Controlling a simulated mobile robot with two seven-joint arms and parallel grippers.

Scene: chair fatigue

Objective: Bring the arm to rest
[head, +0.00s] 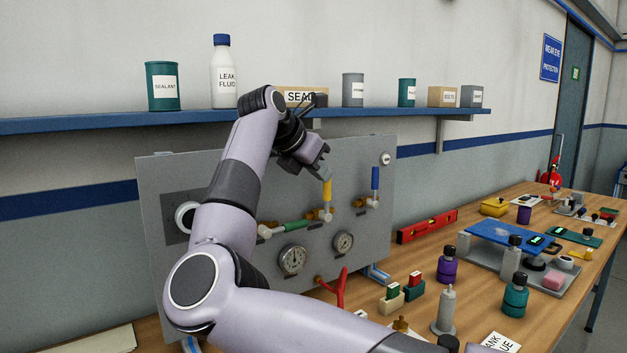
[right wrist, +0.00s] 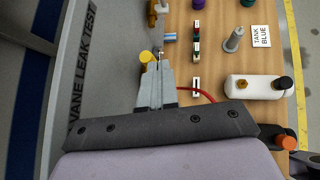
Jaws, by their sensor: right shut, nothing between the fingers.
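My right arm rises from the bottom of the head view, in front of the grey test panel (head: 375,165). Its gripper (head: 324,171) points down just above the yellow valve handle (head: 327,190); whether they touch cannot be told there. In the right wrist view the fingers (right wrist: 158,72) are together and empty, with the yellow handle (right wrist: 147,57) close beside their tips. A green handle (head: 297,226) lies level, and a blue handle (head: 375,178) stands upright. The arm hides part of the panel. My left gripper is not in view.
A blue shelf (head: 170,120) with cans and a bottle (head: 224,75) runs behind the arm. The bench (head: 405,262) holds a red level (head: 427,227), a purple bottle (head: 447,265), a teal bottle (head: 515,296) and a blue plate (head: 505,236). A white tank (right wrist: 258,87) shows in the wrist view.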

